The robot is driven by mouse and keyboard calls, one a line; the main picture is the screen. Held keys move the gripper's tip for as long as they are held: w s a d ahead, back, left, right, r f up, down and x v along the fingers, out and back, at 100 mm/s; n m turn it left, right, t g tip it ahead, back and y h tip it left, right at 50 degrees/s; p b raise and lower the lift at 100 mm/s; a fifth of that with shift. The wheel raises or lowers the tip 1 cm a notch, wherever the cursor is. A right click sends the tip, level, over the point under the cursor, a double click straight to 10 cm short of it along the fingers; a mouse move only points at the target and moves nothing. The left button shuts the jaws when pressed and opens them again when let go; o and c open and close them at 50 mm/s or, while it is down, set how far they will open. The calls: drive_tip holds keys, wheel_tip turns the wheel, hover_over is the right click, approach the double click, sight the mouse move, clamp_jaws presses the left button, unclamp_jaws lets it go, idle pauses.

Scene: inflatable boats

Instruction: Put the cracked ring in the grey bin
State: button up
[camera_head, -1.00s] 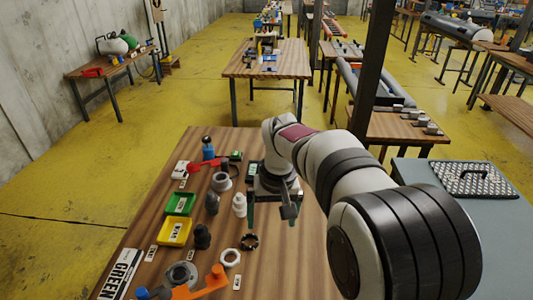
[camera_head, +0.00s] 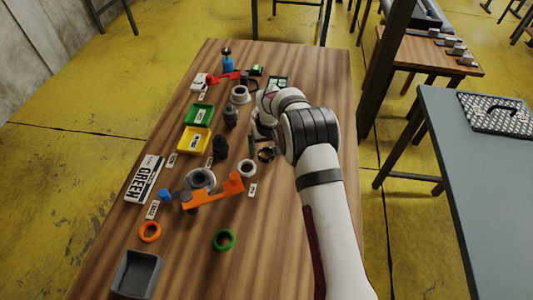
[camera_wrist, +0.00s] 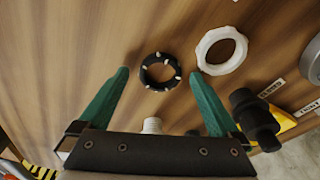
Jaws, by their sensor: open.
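The grey bin (camera_head: 136,274) is an open box at the table's near left corner, and it looks empty. A black ring with several pale marks (camera_wrist: 160,71) lies flat on the wood; it also shows in the head view (camera_head: 266,155). An orange ring (camera_head: 149,232) and a green ring (camera_head: 224,240) lie nearer the bin. I cannot make out a crack on any ring. My gripper (camera_wrist: 158,76) is open and empty, its green fingers on either side of the black ring in the wrist view, apparently above it.
Several fittings, a yellow tray (camera_head: 193,141), a green tray (camera_head: 199,115) and labels crowd the table's left side. An orange-handled valve (camera_head: 213,194) stands between the white ring and the bin. The wood around the green ring is clear.

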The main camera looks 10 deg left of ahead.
drive_tip(key=shift+f, duration=0.2)
drive_tip(key=shift+c, duration=0.3)
drive_tip(key=c, duration=1.5)
